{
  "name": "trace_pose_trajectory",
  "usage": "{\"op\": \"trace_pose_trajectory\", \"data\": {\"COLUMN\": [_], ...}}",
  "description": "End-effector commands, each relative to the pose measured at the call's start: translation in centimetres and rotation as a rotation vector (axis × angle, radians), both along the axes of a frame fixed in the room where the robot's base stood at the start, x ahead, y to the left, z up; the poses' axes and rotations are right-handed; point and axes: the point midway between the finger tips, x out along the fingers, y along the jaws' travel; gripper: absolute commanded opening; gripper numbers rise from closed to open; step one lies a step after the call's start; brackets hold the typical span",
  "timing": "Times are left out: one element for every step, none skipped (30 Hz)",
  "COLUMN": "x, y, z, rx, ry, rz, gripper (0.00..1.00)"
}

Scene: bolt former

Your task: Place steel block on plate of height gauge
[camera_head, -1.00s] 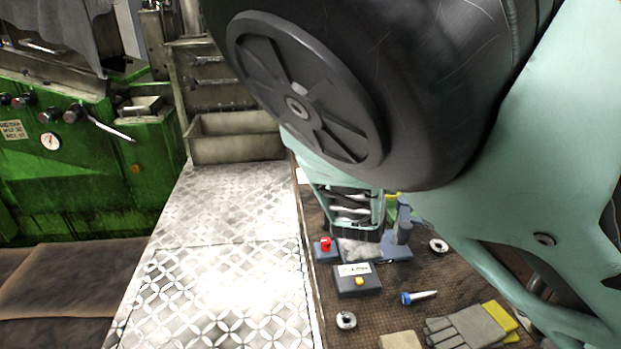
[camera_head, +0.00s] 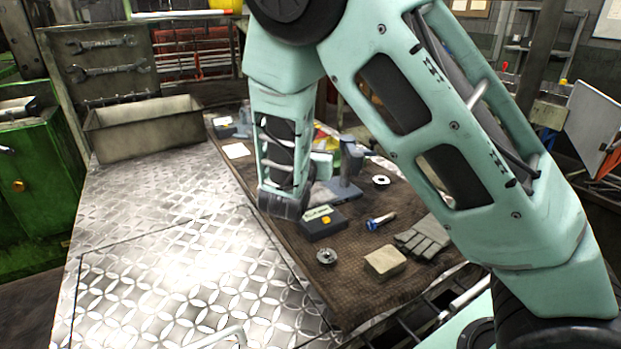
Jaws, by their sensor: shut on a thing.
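My gripper (camera_head: 322,166) shows only in part, behind and right of the lower end of my arm, above the far part of the brown mat. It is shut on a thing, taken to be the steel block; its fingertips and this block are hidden. The height gauge (camera_head: 346,184) stands on the mat just right of my wrist, with a blue-grey base and a short upright post. My gripper appears close to it in the picture; the gap between them cannot be told.
A dark box with a yellow button (camera_head: 322,224) sits in front of the gauge. A blue-headed bolt (camera_head: 380,221), metal rings (camera_head: 381,181), a tan block (camera_head: 385,263) and grey gloves (camera_head: 425,238) lie nearby. The patterned metal plate (camera_head: 180,270) at left is clear.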

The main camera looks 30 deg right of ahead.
Motion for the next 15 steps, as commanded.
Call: {"op": "trace_pose_trajectory", "data": {"x": [0.0,0.0,0.0,0.0,0.0,0.0,0.0,0.0,0.0,0.0,0.0,0.0,0.0,0.0,0.0], "y": [-0.1,-0.1,0.0,0.0,0.0,0.0,0.0,0.0,0.0,0.0,0.0,0.0,0.0,0.0,0.0], "z": [-0.6,-0.9,-1.2,-1.4,-1.6,-2.0,-2.4,-2.9,-3.5,-4.0,-4.3,-4.8,-5.1,-5.3,-5.5], "rx": [-0.002,-0.002,-0.002,-0.001,-0.001,-0.001,-0.003,-0.002,-0.002,-0.003,-0.001,-0.002,-0.001,-0.001,-0.001], "ry": [0.001,0.001,-0.001,-0.001,-0.001,-0.001,0.0,0.001,0.001,0.001,0.0,0.001,0.0,-0.001,-0.002], "rz": [-0.001,-0.001,-0.001,0.0,0.0,0.0,0.0,0.0,0.001,0.001,0.001,0.0,0.0,0.0,0.0], "gripper": [0.0,0.0,0.0,0.0,0.0,0.0,0.0,0.0,0.0,0.0,0.0,0.0,0.0,0.0,0.0]}}
